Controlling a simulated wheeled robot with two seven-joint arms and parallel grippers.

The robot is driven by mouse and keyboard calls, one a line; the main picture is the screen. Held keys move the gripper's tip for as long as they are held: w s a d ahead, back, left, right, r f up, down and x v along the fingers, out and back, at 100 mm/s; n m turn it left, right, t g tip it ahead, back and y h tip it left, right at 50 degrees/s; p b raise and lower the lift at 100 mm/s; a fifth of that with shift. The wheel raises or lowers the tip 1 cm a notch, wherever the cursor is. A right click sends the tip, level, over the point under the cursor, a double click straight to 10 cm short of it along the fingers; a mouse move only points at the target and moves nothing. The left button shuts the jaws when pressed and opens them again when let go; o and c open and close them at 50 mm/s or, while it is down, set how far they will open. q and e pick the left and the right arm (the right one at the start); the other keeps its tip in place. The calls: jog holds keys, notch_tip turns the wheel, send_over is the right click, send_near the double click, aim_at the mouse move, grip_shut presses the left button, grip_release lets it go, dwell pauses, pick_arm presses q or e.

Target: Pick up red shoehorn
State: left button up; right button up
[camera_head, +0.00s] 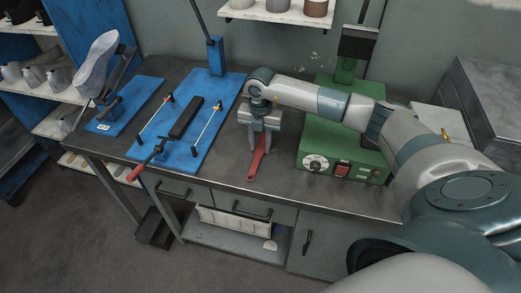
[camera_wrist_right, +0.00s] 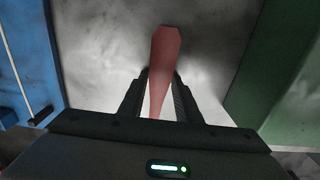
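The red shoehorn (camera_head: 257,162) lies on the dark grey workbench (camera_head: 225,172), between the blue fixture plate and the green machine. My right gripper (camera_head: 261,143) is over its far part, pointing down. In the right wrist view the shoehorn (camera_wrist_right: 165,55) runs between the two dark fingers of the right gripper (camera_wrist_right: 160,95). The fingers stand apart, one on each side of it, with what looks like a narrow gap. Whether they touch it is hard to tell. My left gripper is in neither view.
The blue plate (camera_head: 222,120) with rods and a red-handled lever is left of the shoehorn. The green machine (camera_head: 325,148) with a dial and red switch stands close on the right. A grey shoe last (camera_head: 97,62) is on a stand at the far left.

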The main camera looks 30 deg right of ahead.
aim_at(263, 149)
jog(key=shift+r, duration=0.15)
jog(key=shift+r+p, duration=0.5)
jog(key=shift+r, duration=0.1)
jog(key=r, duration=0.1)
jog(key=r+p, duration=0.2)
jog(key=shift+s+d+r, duration=0.2)
jog(key=shift+d+r, duration=0.1)
jog(key=s+d+r+p, duration=0.4)
jog(key=s+d+r, duration=0.2)
jog(key=s, duration=0.2)
jog(key=shift+s+d, duration=0.35)
jog(key=shift+d, duration=0.05)
jog(key=shift+a, duration=0.1)
dwell(0.4)
